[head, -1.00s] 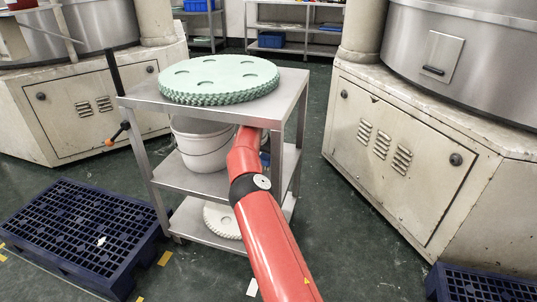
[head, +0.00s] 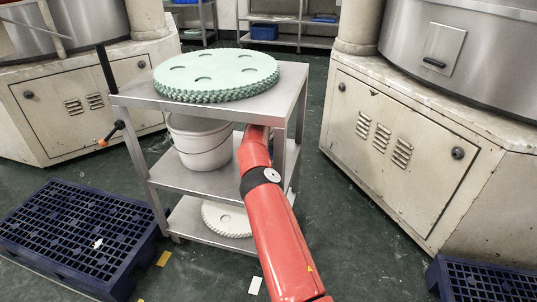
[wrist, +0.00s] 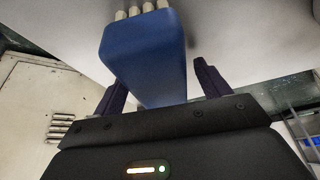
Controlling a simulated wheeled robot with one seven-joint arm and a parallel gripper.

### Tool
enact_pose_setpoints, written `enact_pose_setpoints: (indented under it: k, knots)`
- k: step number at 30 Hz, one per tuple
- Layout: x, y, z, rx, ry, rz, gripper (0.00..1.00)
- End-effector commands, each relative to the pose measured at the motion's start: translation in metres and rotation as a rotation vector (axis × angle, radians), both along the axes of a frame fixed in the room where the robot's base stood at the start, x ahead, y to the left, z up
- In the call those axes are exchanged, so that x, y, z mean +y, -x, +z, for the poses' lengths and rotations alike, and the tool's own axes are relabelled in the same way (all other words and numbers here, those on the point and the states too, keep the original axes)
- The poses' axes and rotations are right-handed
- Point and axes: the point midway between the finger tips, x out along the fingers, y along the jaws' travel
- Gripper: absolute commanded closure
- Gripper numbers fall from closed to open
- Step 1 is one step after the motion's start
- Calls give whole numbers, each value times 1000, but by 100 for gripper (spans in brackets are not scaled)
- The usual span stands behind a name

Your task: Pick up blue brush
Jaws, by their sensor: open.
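The blue brush (wrist: 145,55) is large in the wrist view, a blue block with several pale tufts at its upper end. My gripper (wrist: 160,74) is open, with one dark finger on each side of the block. The block's lower end lies between the fingers, and a gap shows beside the right finger. Whether the left finger touches it I cannot tell. In the head view my red arm reaches into the grey cart (head: 150,104) below its top shelf. My gripper and the brush are hidden there.
A green round plate (head: 216,75) lies on the cart's top shelf. A white bucket (head: 200,145) stands on the middle shelf, left of my arm. A pale toothed disc (head: 225,217) is on the bottom shelf. A blue pallet (head: 75,235) lies at left. A machine cabinet (head: 395,150) stands at right.

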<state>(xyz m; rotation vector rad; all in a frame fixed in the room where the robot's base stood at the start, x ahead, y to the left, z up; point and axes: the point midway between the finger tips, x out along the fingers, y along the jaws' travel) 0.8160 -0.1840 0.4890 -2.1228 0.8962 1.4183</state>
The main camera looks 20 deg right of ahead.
Motion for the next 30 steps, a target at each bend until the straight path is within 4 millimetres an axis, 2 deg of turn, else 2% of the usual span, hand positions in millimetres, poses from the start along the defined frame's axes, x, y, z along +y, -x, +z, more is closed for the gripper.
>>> enact_pose_setpoints:
  k: [18,30]
  knots:
    - [0,0,-5,1,1,0,25]
    - [0,0,-5,0,0,0,75]
